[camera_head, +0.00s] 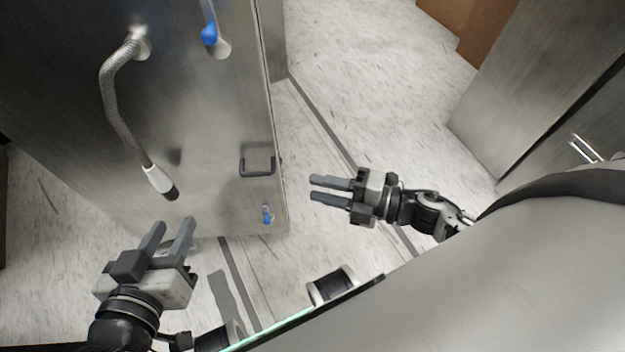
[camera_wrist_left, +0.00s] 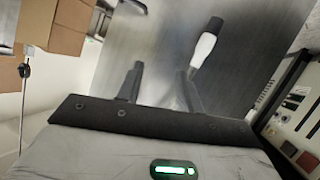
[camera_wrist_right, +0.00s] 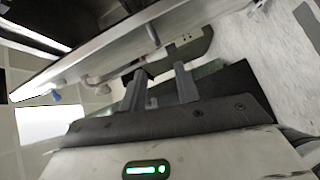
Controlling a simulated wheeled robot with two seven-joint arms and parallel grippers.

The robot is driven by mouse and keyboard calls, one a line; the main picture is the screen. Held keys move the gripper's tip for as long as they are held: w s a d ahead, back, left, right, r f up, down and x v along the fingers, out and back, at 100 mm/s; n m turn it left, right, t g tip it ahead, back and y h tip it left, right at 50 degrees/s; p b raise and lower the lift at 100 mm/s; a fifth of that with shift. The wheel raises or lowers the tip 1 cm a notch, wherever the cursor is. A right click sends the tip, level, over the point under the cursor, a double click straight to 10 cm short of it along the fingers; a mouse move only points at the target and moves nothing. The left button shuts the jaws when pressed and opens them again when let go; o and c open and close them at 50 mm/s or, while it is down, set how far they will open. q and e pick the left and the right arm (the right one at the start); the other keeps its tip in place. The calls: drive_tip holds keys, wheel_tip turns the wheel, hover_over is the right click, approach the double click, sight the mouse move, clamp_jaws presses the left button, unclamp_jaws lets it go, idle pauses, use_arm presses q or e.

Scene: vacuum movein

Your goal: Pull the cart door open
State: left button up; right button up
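The brushed-metal cart (camera_head: 190,100) fills the upper left of the head view. A dark U-shaped handle (camera_head: 257,166) sits on its front panel near the right edge. I cannot tell whether the door is fully closed. My right gripper (camera_head: 313,188) is right of the handle and slightly nearer to me, apart from it, with its fingers parted and empty. My left gripper (camera_head: 170,228) is open and empty below the hose nozzle. The metal panel (camera_wrist_left: 150,60) also shows beyond its fingers in the left wrist view.
A braided hose (camera_head: 116,95) with a white nozzle (camera_head: 160,180) hangs on the panel. Another metal cabinet (camera_head: 520,90) stands at the right. Bare floor (camera_head: 370,70) lies between. Cardboard boxes (camera_wrist_left: 65,22) show in the left wrist view.

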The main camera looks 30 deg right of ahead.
drive_tip(key=shift+s+d, duration=0.15)
drive_tip(key=shift+d, duration=0.05)
